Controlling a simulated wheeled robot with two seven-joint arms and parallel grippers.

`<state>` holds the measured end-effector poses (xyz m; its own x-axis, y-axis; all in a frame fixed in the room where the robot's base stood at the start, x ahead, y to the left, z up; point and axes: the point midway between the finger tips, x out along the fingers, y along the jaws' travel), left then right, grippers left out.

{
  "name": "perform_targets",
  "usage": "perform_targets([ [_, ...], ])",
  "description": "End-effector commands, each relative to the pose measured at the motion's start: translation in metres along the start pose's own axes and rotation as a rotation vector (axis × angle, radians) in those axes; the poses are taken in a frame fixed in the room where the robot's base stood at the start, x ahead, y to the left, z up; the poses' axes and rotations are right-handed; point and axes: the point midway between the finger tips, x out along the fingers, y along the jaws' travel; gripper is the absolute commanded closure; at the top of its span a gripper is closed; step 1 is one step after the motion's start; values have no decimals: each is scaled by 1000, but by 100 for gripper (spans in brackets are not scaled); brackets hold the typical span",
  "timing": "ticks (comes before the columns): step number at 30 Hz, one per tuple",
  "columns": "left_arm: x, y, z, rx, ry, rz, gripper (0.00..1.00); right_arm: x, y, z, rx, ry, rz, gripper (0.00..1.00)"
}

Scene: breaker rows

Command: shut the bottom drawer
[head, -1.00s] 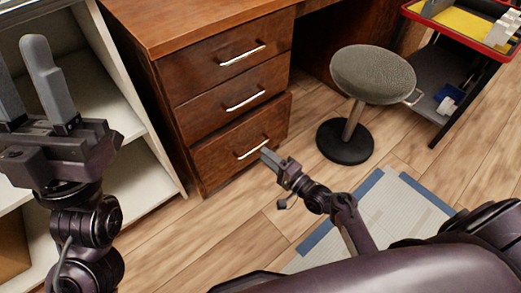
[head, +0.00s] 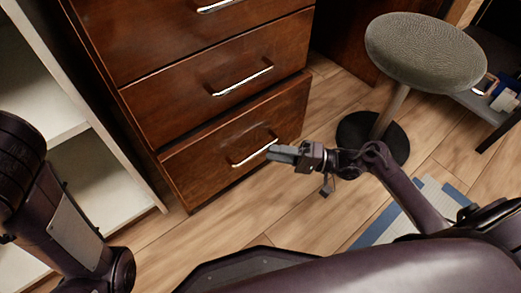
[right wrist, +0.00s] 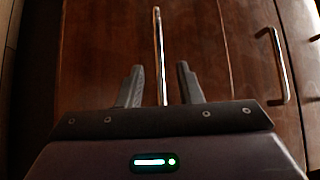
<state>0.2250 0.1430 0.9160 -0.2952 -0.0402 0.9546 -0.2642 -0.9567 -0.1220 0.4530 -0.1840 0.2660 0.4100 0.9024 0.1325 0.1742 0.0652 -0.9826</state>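The bottom drawer (head: 215,160) of the brown wooden desk sits slightly out, with a dark gap along its top edge. Its silver bar handle (head: 252,150) is on the front. My right gripper (head: 272,152) is at the right end of this handle in the head view. In the right wrist view, my right gripper (right wrist: 160,72) has its two fingers apart, with the handle (right wrist: 158,40) running between them. Gaps show on both sides of the bar; contact with the drawer front cannot be told. My left arm shows at the left, its gripper outside the view.
The closed middle drawer (head: 200,85) is directly above. A round grey stool (head: 425,50) stands right of the desk. A white shelf unit (head: 95,165) stands left. Wooden floor (head: 235,225) is open in front of the drawer.

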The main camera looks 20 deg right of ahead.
Motion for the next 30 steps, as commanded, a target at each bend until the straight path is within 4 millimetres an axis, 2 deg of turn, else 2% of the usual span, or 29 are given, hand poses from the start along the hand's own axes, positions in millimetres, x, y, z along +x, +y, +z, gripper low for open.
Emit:
perform_targets([
  [3, -11, 2, -3, 0, -1, 0, 64, 21, 3, 1, -2, 0, -4, 68],
  [9, -19, 2, -5, 0, -1, 0, 64, 42, 2, 0, -2, 1, -1, 68],
  [19, -19, 3, -5, -1, -1, 0, 64, 47, 0, 0, -1, 2, 1, 68],
  [27, -19, 3, -5, -1, -1, 0, 64, 47, 1, 0, -1, 2, 1, 100],
  [30, -19, 3, -5, -1, -1, 0, 64, 47, 1, 0, -1, 2, 1, 100],
])
